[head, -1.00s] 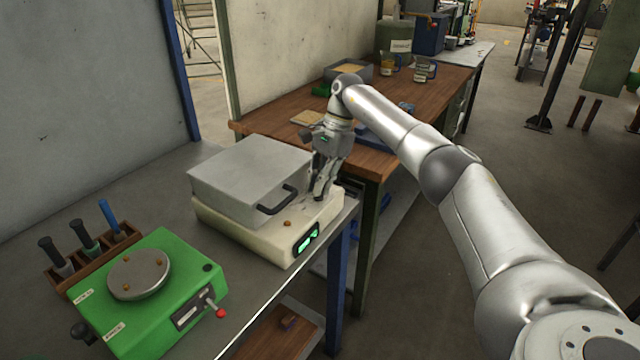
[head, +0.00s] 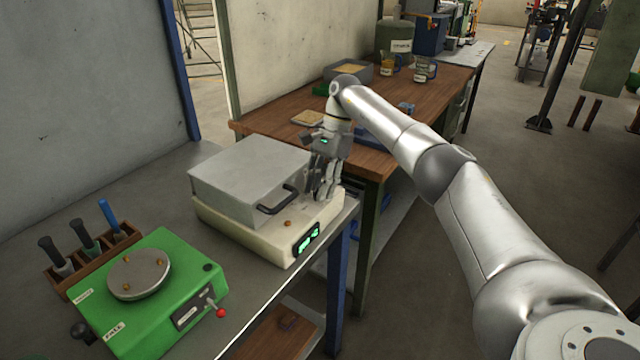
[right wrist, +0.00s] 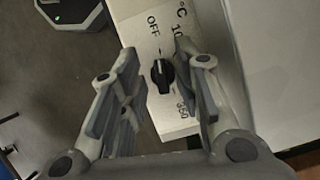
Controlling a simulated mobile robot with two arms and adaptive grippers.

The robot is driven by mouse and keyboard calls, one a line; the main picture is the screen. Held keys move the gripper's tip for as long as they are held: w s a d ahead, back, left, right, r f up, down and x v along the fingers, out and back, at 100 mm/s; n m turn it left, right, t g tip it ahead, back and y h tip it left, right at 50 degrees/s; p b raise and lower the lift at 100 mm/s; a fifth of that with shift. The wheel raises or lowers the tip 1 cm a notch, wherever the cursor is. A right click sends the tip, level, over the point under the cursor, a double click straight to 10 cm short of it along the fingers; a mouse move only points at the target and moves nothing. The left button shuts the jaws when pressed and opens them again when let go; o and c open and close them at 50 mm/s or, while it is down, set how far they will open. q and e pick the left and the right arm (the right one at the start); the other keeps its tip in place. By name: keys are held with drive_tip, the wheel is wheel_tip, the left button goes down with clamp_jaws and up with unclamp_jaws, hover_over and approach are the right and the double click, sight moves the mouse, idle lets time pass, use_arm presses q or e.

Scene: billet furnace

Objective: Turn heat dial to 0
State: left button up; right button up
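The furnace (head: 252,172) is a cream box with a grey lid, a black handle and a green-lit display (head: 308,240) on its front. In the right wrist view its heat dial (right wrist: 162,73) is a black knob on a pale panel marked OFF, °C and 350. My right gripper (head: 322,192) is over the furnace's right end. In the right wrist view its fingers (right wrist: 151,88) are open, one on each side of the dial; I cannot tell if they touch it. The dial is hidden behind the gripper in the head view. My left gripper is not in view.
A green machine (head: 150,290) with a round plate and red-tipped lever stands at the front left. A wooden rack (head: 88,262) of tools is beside it. A wooden workbench (head: 285,128) with trays and mugs lies behind my right gripper.

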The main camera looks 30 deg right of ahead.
drive_tip(key=shift+w+r, duration=0.1)
drive_tip(key=v, duration=0.7)
drive_tip(key=shift+d+r, duration=0.1)
drive_tip(key=shift+d, duration=0.05)
idle(0.7)
